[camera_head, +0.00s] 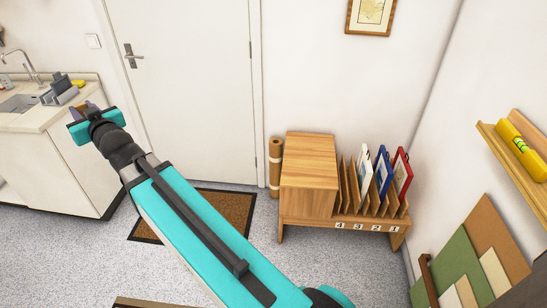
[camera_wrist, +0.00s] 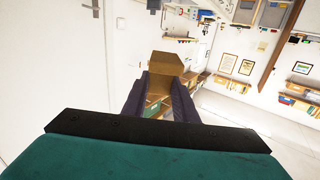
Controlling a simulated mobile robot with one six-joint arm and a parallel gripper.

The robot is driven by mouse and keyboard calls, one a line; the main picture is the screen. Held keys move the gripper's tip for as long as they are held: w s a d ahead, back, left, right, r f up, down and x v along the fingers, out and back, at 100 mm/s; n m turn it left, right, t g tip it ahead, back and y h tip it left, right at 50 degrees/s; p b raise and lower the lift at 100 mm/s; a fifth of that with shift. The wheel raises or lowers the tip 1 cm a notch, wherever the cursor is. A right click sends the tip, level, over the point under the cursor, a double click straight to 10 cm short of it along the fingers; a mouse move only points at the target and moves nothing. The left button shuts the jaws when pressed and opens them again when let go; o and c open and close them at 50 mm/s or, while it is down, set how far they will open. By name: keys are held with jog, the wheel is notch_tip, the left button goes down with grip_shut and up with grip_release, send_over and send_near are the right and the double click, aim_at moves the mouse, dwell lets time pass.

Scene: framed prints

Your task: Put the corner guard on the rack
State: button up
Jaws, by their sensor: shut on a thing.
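My gripper (camera_head: 90,110) is raised at the left in the head view, near the counter and in front of the door. In the wrist view its two dark fingers (camera_wrist: 160,92) are shut on the corner guard (camera_wrist: 166,64), a brown, cardboard-like folded piece. In the head view the guard is mostly hidden by my gripper. The wooden rack (camera_head: 343,217) stands low against the back wall at the right, with upright slats and tags 4, 3, 2, 1. White, blue and red framed prints stand in its slots. My gripper is well apart from the rack.
A wooden box (camera_head: 308,172) stands at the rack's left end, with a brown roll (camera_head: 275,165) beside it. A doormat (camera_head: 235,208) lies before the door (camera_head: 185,90). A wall ledge (camera_head: 515,150) holds a yellow level (camera_head: 522,150). Boards (camera_head: 490,240) lean at right. Floor before the rack is clear.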

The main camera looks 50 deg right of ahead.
jog(key=shift+w+a, duration=0.15)
jog(key=shift+w, duration=0.15)
jog(key=shift+d+f, duration=0.1)
jog(key=shift+d, duration=0.25)
jog(key=s+d+f+m+g+h+b, duration=0.1)
jog(key=s+d+f+m+h+b, duration=0.15)
jog(key=d+f+b, duration=0.75)
jog(key=s+d+f+m+h+b, duration=0.1)
jog(key=s+d+f+h+b, duration=0.45)
jog(key=d, duration=0.95)
jog(key=d+f+m+g+h+b, duration=0.1)
jog(key=d+f+m+b, duration=0.1)
jog(key=d+f+b, duration=0.7)
jog(key=s+d+f+m+g+h+b, duration=0.2)
jog(key=s+d+f+h+b, duration=0.1)
jog(key=s+d+f+b, duration=0.6)
jog(key=s+d+f+m+g+h+b, duration=0.3)
jog(key=s+d+f+b, duration=0.7)
jog(key=s+d+f, duration=0.7)
jog(key=d+f, duration=0.4)
jog(key=d, duration=0.3)
jog(key=shift+d+f, duration=0.2)
jog(key=shift+f, duration=0.15)
jog(key=shift+d, duration=0.1)
